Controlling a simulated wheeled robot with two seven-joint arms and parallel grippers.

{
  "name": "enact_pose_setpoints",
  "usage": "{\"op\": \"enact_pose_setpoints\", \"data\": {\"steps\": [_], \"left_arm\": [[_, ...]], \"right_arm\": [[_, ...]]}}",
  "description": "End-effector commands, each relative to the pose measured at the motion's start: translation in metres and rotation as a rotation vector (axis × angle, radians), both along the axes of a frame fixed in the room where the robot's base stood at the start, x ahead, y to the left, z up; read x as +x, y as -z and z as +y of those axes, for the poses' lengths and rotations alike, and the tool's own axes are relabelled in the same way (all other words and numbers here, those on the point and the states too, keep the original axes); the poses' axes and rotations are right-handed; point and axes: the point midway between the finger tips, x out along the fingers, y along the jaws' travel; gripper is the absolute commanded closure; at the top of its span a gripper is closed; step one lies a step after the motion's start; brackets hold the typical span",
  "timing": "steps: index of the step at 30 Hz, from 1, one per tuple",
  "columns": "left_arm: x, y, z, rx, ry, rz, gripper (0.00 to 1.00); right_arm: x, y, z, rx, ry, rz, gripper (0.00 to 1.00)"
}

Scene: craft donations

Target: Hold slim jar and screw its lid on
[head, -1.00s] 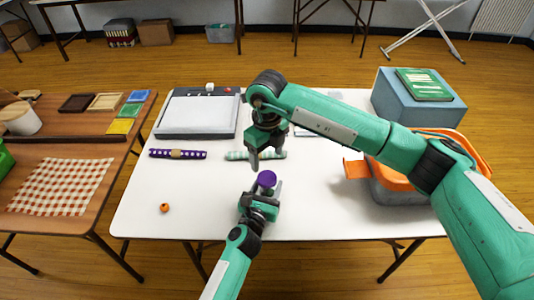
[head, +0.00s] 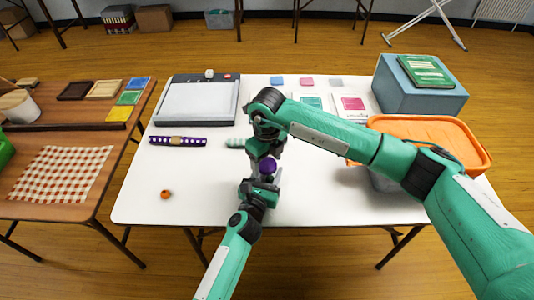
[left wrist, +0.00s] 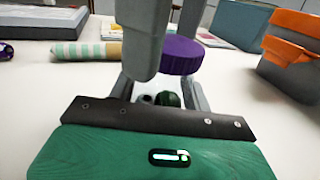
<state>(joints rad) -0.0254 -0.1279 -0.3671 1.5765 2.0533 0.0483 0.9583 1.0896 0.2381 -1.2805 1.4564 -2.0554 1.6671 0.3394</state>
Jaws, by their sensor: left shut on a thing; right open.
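My left gripper (head: 262,182) is shut on the slim jar, whose body is mostly hidden between its fingers. A round purple lid (head: 268,166) is at the top of the jar; it also shows in the left wrist view (left wrist: 182,56), where I cannot tell whether it is seated. My right gripper (head: 266,153) is open and points down over the lid. In the left wrist view its grey fingers (left wrist: 165,40) reach down on either side of the lid, one in front and one behind. Dark and green contents (left wrist: 168,99) show low between my left fingers.
A mint-striped roll (head: 236,143) lies just behind the grippers, a purple dotted roll (head: 178,141) further left. An orange bead (head: 165,194) is at front left. A paper trimmer (head: 197,101), blue box (head: 420,88) and orange-lidded bin (head: 440,135) stand around.

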Motion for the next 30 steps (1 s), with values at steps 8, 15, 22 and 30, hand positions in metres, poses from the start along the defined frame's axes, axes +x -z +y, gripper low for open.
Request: {"op": "enact_pose_setpoints", "data": {"steps": [8, 15, 22, 30], "left_arm": [[0.0001, -0.0003, 0.0000, 0.000, 0.000, 0.000, 1.00], [0.0000, -0.0002, 0.0000, 0.000, 0.000, 0.000, 1.00], [0.0000, -0.0002, 0.0000, 0.000, 0.000, 0.000, 1.00], [0.0000, -0.0002, 0.0000, 0.000, 0.000, 0.000, 1.00]], "right_arm": [[0.0001, 0.0006, 0.0000, 0.000, 0.000, -0.001, 0.33], [0.0002, 0.0004, -0.0001, 0.000, 0.000, -0.001, 0.76], [0.0004, 0.0003, -0.0002, 0.000, 0.009, -0.001, 0.77], [0.0004, 0.0003, -0.0003, 0.000, 0.008, -0.001, 0.24]]}}
